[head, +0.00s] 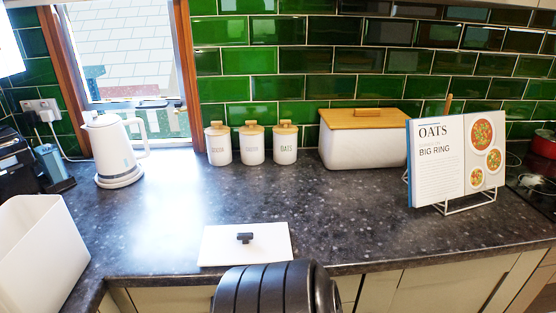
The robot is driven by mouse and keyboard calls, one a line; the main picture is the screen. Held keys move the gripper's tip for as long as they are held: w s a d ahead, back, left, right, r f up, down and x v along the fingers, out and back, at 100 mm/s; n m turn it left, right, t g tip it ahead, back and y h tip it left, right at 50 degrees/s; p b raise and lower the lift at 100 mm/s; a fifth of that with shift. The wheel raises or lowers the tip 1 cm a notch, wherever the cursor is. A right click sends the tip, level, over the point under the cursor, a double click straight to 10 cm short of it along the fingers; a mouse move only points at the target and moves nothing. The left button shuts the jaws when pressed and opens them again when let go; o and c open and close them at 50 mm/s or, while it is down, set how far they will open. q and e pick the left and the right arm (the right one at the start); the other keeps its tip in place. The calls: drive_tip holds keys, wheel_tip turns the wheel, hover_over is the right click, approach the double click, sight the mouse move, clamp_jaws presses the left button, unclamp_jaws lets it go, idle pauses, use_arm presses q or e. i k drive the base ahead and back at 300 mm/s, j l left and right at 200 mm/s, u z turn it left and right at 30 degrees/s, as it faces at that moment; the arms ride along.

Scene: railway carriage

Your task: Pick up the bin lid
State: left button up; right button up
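The bin lid (218,245) is a flat white rectangle with a small black knob (245,238) on top. It lies on the dark speckled worktop near the front edge, at the lower middle of the head view. A white open bin (38,255) stands at the lower left, cut off by the picture edge. A black ribbed rounded part, which looks like my own arm, comes up from the bottom just in front of the lid and overlaps its near edge in the view. Neither gripper's fingers show.
A white kettle (111,150) stands at the back left. Three white canisters (252,147) and a white bread box with wooden lid (362,150) line the green tiled wall. A cookbook on a stand (455,160) is at the right. Worktop around the lid is clear.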

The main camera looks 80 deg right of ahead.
sight(256, 243)
drive_tip(key=z, duration=2.4)
drive_tip(key=k+l+z, duration=0.2)
drive_tip(key=l, duration=0.15)
drive_tip(key=i, duration=0.1)
